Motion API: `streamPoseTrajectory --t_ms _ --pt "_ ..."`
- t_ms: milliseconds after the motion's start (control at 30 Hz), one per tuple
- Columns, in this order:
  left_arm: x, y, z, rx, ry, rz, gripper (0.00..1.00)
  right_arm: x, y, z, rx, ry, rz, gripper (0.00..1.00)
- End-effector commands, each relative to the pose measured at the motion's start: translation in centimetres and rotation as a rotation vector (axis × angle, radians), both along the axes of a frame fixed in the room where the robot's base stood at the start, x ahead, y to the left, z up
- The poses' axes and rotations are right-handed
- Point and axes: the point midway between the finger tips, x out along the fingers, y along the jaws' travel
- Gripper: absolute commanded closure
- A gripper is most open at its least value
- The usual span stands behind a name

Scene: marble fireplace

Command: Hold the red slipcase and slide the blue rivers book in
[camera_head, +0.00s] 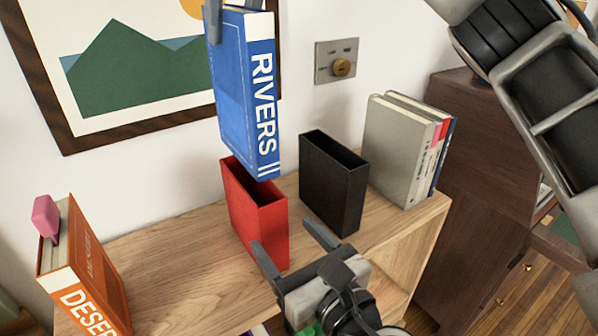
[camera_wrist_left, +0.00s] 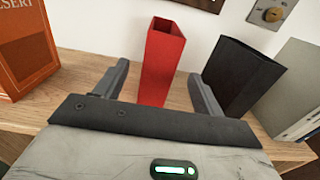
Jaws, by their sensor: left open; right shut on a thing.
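The blue RIVERS book (camera_head: 240,90) hangs upright in the head view, its lower end just over the open top of the red slipcase (camera_head: 262,225). My right gripper (camera_head: 214,20) is shut on the book's upper end; most of that gripper is cut off by the top edge. The red slipcase stands upright on the wooden shelf top, open side up. My left gripper (camera_head: 295,245) is open and empty in front of the slipcase. In the left wrist view, the slipcase (camera_wrist_left: 160,70) shows between the open fingers, with a gap on each side.
A black slipcase (camera_head: 333,185) stands just right of the red one, close to my left gripper's right finger. An orange book (camera_head: 90,270) with a pink tab stands at left. The wooden top (camera_head: 170,260) between is clear.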

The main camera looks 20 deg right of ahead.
Motion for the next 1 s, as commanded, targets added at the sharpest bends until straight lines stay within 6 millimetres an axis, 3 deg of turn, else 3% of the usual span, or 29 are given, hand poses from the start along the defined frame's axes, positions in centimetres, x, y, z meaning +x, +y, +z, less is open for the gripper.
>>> streamPoseTrajectory --t_ms 300,500,700,1000 --pt "5.7 1.2 0.1 -0.001 -0.002 0.002 0.31 0.0 0.0 0.2 0.002 -0.004 -0.001 1.00" --pt "8.3 1.6 0.0 -0.002 0.001 0.000 0.31 0.0 0.0 0.2 0.002 -0.004 0.000 1.00" --pt "9.5 1.8 0.0 -0.003 0.000 -0.001 0.31 0.0 0.0 0.2 0.002 -0.004 -0.001 1.00" --pt "9.6 1.9 0.0 -0.003 0.001 -0.001 0.31 0.0 0.0 0.2 0.002 -0.004 0.000 1.00"
